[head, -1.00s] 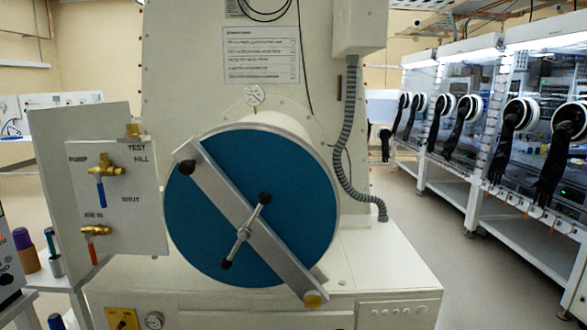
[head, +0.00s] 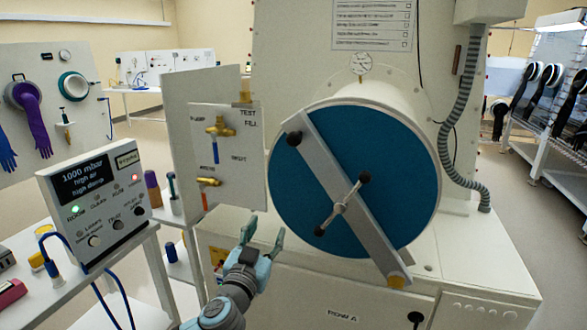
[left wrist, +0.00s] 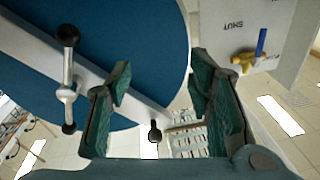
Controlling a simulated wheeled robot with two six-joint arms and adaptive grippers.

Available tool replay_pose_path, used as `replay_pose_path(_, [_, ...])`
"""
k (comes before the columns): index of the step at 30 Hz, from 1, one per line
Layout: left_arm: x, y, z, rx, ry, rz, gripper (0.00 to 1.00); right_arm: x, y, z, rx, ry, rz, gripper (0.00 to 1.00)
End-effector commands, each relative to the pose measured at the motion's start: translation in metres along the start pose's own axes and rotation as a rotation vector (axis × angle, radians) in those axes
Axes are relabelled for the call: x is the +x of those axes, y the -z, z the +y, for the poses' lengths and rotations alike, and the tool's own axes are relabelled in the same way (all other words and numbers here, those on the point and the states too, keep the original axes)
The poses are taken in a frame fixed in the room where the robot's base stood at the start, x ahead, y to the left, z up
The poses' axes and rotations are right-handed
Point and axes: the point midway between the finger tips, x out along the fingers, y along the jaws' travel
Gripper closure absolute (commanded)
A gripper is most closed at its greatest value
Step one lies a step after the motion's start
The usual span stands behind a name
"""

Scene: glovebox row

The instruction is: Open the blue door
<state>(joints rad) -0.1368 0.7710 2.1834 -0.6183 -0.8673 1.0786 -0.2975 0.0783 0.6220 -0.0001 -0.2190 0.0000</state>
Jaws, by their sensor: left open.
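The blue door (head: 295,205) is a round disc on the front of a cream cylinder. It looks shut. A grey diagonal bar (head: 312,160) crosses it, with a small black-knobbed handle (head: 341,207) at the middle. My left gripper (head: 264,230) is open and empty, in front of the door's lower left edge and apart from the handle. In the left wrist view the blue door (left wrist: 150,40) fills the upper left, the handle (left wrist: 67,92) stands left of the open fingers, and a black-tipped pin (left wrist: 154,132) shows between them. My right gripper is out of view.
A valve panel (head: 245,165) with brass valves stands left of the door. A control box (head: 95,205) sits on a white side table at left. A ribbed grey hose (head: 464,120) hangs at right. Clear floor (head: 555,235) lies further right.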

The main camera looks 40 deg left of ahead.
Motion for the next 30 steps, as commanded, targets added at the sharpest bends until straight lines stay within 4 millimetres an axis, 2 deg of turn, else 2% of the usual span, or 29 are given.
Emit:
replay_pose_path(1, [-0.01,0.055,0.003,-0.05,-0.017,0.107,0.53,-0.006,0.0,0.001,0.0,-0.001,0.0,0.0])
replay_pose_path(3, [-0.028,0.107,0.005,-0.12,-0.036,0.221,0.53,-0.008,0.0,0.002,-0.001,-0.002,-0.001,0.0])
replay_pose_path(6, [-0.043,0.142,0.006,-0.178,-0.056,0.301,0.53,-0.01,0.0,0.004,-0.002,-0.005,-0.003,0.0])
replay_pose_path(8, [-0.042,0.15,0.006,-0.19,-0.059,0.317,0.53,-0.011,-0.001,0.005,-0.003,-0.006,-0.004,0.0])
replay_pose_path(11, [-0.026,0.156,0.006,-0.193,-0.057,0.317,0.53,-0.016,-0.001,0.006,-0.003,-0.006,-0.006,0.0])
replay_pose_path(18, [0.04,0.18,0.009,-0.196,-0.059,0.314,0.53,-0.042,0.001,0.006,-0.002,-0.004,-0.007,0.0])
replay_pose_path(22, [0.07,0.189,0.01,-0.193,-0.06,0.313,0.53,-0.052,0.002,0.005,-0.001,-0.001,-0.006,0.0])
replay_pose_path(25, [0.083,0.191,0.011,-0.192,-0.061,0.312,0.53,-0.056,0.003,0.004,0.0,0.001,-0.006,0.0])
replay_pose_path(30, [0.091,0.191,0.012,-0.19,-0.063,0.312,0.53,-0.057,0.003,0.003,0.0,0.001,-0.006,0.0])
